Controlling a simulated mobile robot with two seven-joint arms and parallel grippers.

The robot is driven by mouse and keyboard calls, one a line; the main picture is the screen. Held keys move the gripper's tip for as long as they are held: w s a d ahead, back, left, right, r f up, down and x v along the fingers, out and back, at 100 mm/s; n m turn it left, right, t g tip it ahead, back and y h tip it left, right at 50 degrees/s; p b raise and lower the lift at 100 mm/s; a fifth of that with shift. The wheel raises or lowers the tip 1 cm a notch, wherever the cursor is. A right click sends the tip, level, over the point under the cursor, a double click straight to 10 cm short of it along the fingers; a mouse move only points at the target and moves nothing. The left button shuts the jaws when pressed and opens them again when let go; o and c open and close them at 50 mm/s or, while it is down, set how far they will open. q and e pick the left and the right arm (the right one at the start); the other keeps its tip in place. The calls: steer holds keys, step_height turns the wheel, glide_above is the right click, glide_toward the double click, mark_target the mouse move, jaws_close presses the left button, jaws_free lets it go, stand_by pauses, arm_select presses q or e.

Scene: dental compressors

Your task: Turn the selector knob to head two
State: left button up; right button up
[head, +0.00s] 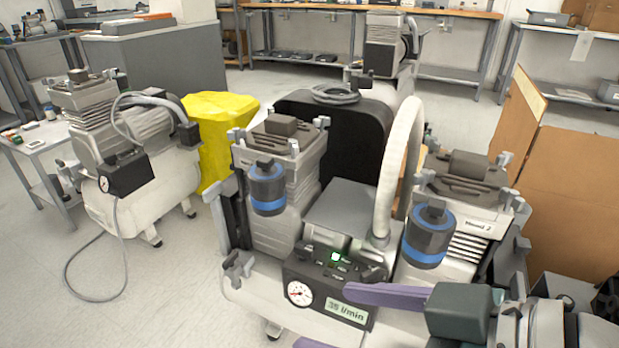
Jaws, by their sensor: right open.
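The two-headed dental compressor (352,205) stands in front of me, with a dark control box (312,272) on its front. The box carries a round gauge (299,293), a plate reading "35 l/min" (347,312) and a small green lit spot (335,257). Small dark controls sit on its top face; I cannot tell for sure which is the selector knob or where it points. The right head bears a "Head 2" label (479,227). My right gripper (322,317) comes in from the lower right, open, its purple fingers in front of the box's lower right. My left gripper is not in view.
Blue-banded filters (267,188) flank the box, and a thick pale hose (399,150) rises behind it. Another compressor (140,165) with a trailing hose stands at left, before a yellow object (214,135). A cardboard box (572,190) is at right. Floor at lower left is mostly clear.

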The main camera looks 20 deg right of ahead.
steer(key=w+d+f+m+t+h+b, duration=0.1)
steer(key=w+d+f+t+b, duration=0.15)
steer(key=f+b, duration=0.5)
steer(key=w+d+f+m+t+b, duration=0.1)
steer(key=d+f+t+b, duration=0.1)
steer(key=d+f+b, duration=0.4)
steer(key=m+t+h+b, duration=0.3)
steer(key=h+b, duration=0.2)
steer(key=b, duration=0.6)
glide_toward(372, 276)
steer(key=w+b, duration=0.1)
steer(key=w, duration=0.2)
steer(key=w+b, duration=0.2)
steer(key=w, duration=0.2)
steer(key=shift+w+f+b, duration=0.25)
steer(key=shift+b, duration=0.05)
steer(key=shift+w+r, duration=0.1)
steer(key=shift+w, duration=0.3)
steer(key=shift+c, duration=0.2)
steer(key=c, duration=1)
jaws_close()
